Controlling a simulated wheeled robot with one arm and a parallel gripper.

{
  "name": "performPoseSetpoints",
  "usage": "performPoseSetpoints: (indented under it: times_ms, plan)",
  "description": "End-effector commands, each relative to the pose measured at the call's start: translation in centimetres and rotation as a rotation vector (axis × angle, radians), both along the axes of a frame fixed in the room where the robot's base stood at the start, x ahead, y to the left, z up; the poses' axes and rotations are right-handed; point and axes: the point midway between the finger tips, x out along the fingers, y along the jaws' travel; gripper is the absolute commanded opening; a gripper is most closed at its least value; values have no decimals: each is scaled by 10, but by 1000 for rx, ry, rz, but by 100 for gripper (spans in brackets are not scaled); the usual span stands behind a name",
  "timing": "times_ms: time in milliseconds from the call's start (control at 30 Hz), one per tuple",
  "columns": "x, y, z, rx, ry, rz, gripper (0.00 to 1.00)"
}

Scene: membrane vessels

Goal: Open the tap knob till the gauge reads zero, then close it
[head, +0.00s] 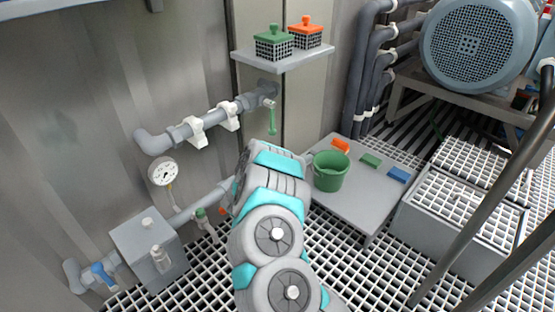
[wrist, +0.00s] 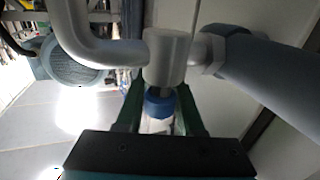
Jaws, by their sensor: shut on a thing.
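In the wrist view, my gripper (wrist: 160,112) has its green fingers shut on a small knob (wrist: 158,105) with a blue band and a paler lower part. The knob sits at the end of a grey cylindrical fitting (wrist: 167,58) on a pipe. In the head view my arm hides my gripper and this knob. The round white gauge (head: 163,171) is on the wall pipework at the left. Its dial is too small for me to read the needle.
A blue-handled valve (head: 103,275) and a grey box (head: 150,255) are at lower left. A green lever (head: 271,120) hangs below the upper pipe. A green bucket (head: 330,171) stands on a grey table (head: 365,200) right of my arm. A shelf (head: 285,59) holds two baskets.

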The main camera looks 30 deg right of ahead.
Motion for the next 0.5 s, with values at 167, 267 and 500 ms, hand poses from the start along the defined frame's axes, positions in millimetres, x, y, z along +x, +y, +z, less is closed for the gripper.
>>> performPoseSetpoints:
  times_ms: [167,267,500]
  plan:
    - [2,0,4,-4,-6,3,0]
    - [2,0,4,-4,-7,3,39]
    - [1,0,2,-2,-4,2,66]
